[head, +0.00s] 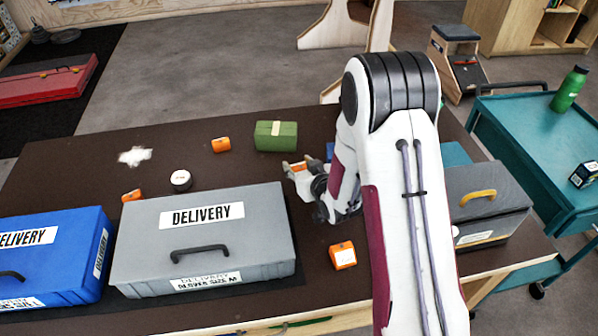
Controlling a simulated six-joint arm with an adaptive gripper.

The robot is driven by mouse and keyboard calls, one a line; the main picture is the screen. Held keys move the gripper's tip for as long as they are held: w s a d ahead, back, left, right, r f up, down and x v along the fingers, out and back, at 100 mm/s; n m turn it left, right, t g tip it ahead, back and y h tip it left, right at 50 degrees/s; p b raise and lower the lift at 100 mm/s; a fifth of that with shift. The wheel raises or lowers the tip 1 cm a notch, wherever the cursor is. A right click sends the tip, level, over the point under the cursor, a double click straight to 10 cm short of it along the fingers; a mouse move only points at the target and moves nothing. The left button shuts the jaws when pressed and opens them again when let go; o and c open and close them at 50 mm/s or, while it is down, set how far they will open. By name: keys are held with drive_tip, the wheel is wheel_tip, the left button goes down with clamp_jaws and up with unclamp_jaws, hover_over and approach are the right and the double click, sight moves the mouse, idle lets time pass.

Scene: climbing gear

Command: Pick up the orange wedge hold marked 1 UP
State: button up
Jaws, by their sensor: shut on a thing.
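My gripper (296,171) is above the brown table, behind the right end of the grey DELIVERY case. It is shut on an orange hold (299,166), which shows only in part between the fingers. Its label is too small to read. Other orange holds lie on the table: one (221,145) left of the green block, one (132,195) behind the cases, and one (343,255) right of the grey case. They bear pale labels or marks that I cannot read, so I cannot tell which is marked 1 UP.
The grey DELIVERY case (265,222) and a blue case (75,228) stand at the table's front left. A green block (276,136), a round white-topped item (181,180) and white powder (134,156) lie behind. A grey box (490,180) stands right of my arm.

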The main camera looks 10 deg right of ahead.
sight(299, 165)
drive_tip(key=shift+r, duration=2.65)
drive_tip(key=shift+f, duration=0.1)
